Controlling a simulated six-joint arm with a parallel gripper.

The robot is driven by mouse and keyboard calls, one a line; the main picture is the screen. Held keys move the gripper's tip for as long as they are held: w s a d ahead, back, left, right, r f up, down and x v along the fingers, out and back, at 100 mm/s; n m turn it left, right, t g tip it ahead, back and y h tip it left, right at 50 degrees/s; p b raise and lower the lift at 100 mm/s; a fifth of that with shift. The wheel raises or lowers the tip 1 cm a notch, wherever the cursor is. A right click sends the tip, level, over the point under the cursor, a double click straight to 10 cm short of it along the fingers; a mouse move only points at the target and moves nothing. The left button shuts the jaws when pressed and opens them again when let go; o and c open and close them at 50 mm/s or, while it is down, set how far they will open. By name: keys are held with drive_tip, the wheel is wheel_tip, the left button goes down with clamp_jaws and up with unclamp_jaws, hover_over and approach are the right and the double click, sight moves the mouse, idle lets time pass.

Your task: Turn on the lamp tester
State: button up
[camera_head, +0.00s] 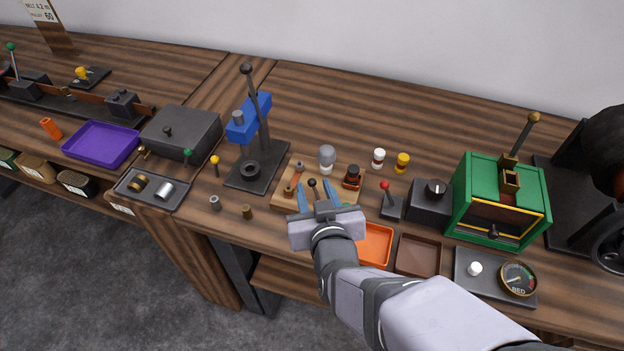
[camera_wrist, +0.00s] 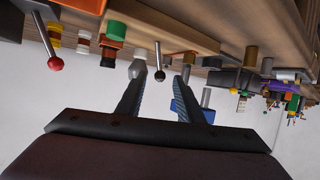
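The lamp tester is a wooden board (camera_head: 283,203) on the front part of the bench. A grey-white bulb (camera_head: 327,158) stands at its back edge and a black-and-orange part (camera_head: 352,176) on its right. A small lever with a black ball knob (camera_head: 312,183) stands near its middle; the knob also shows in the wrist view (camera_wrist: 159,75). My gripper (camera_head: 315,193) is over the front of the board, its blue fingers open. In the wrist view the knob appears between the two fingers (camera_wrist: 160,88), with a gap on each side. Contact is not visible. My gripper hides the board's front.
A red-knobbed lever (camera_head: 387,193) and a black dial box (camera_head: 431,199) stand to the right, beside a green machine (camera_head: 496,205). A black stand with a blue part (camera_head: 246,118) is close on the left. An orange tray (camera_head: 377,243) lies in front.

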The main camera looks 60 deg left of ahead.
sight(313, 185)
drive_tip(key=shift+p+x, duration=0.35)
drive_tip(key=shift+x, duration=1.7)
clamp_jaws()
